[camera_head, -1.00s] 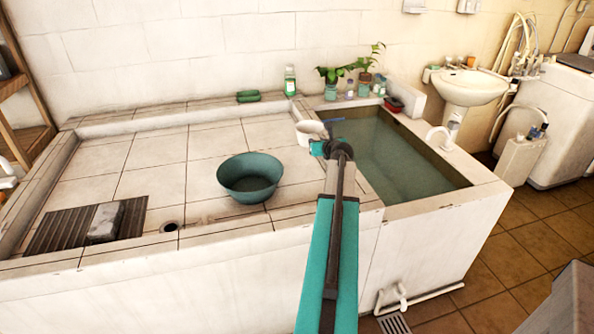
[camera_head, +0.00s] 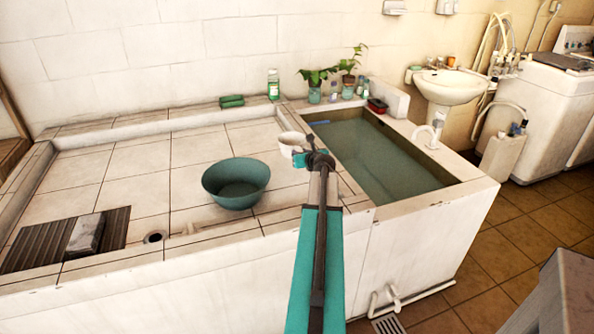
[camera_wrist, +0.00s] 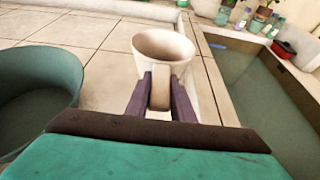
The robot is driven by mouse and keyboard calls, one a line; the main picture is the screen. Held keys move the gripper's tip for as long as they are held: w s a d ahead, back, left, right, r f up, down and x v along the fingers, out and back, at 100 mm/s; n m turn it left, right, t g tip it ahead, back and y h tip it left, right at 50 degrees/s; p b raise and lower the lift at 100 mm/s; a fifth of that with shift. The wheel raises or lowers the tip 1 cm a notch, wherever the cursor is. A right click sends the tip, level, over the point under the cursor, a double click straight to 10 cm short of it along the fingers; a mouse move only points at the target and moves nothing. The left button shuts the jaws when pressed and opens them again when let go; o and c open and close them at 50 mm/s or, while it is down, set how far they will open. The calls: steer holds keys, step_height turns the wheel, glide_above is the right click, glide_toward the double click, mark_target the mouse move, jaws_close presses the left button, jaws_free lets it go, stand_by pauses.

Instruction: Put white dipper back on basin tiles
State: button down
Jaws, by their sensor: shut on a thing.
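The white dipper (camera_head: 291,141) is at the far end of my arm, over the right part of the basin tiles (camera_head: 140,185), beside the water tank's left rim. In the wrist view the dipper (camera_wrist: 165,48) is upright with its opening up, and its handle is between the fingers. My gripper (camera_wrist: 160,92) is shut on that handle; in the head view my gripper (camera_head: 305,158) is partly hidden by my wrist. I cannot tell whether the dipper's base touches the tiles.
A green basin (camera_head: 236,183) stands on the tiles to the left. The water-filled tank (camera_head: 375,155) lies to the right. A washboard (camera_head: 40,240) lies at front left.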

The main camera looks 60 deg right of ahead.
steer(key=shift+f, duration=1.95)
steer(key=shift+f, duration=1.85)
steer(key=shift+f+b, duration=0.15)
steer(key=shift+b, duration=0.15)
steer(key=c, duration=1.5)
jaws_free()
steer(key=shift+c, duration=0.2)
steer(key=shift+b+v, duration=0.35)
steer(key=shift+v, duration=5.75)
